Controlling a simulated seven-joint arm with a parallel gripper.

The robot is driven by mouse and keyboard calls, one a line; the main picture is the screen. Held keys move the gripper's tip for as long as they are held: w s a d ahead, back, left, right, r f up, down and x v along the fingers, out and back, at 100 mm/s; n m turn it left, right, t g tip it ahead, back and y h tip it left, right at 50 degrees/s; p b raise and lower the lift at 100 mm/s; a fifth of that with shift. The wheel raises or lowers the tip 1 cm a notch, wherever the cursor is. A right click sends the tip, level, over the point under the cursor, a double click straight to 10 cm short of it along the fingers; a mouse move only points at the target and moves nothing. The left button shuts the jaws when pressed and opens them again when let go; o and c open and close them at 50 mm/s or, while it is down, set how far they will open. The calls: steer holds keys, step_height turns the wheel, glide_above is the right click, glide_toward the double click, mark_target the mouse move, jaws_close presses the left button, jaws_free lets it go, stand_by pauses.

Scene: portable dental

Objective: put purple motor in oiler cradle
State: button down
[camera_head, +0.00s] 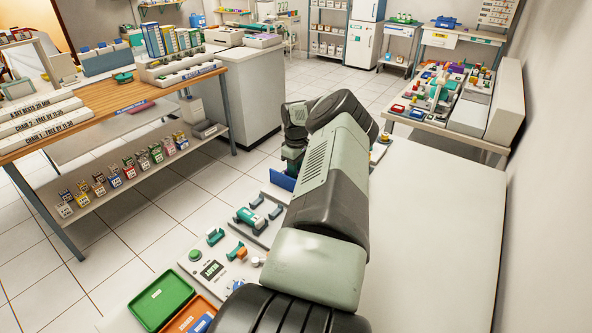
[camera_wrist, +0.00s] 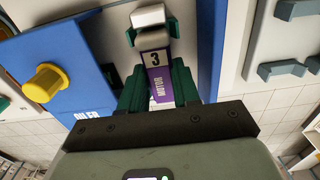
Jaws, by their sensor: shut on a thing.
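The purple motor (camera_wrist: 160,83), labelled "3" and "MOTOR", shows in the wrist view with a grey and white end pointing toward the top of the picture. My gripper (camera_wrist: 153,45) has dark green fingers on both sides of it and is shut on it. The blue oiler (camera_wrist: 85,60), with a yellow knob (camera_wrist: 46,82) and a partly covered label, is right behind and beside the motor. I cannot tell where its cradle is or whether the motor touches it. In the head view my arm hides the gripper and motor; a blue panel (camera_head: 283,179) shows beside the arm.
On the bench in the head view are a green tray (camera_head: 161,301), an orange tray (camera_head: 188,315), a panel with a green button (camera_head: 195,255) and a teal part in a holder (camera_head: 248,218). The white bench top (camera_head: 440,230) right of my arm is clear.

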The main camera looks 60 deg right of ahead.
stand_by(0.3)
steer(key=c, duration=0.7)
jaws_free()
steer(key=shift+c, duration=0.2)
step_height(320, 180, up, 11)
steer(key=shift+f, duration=0.15)
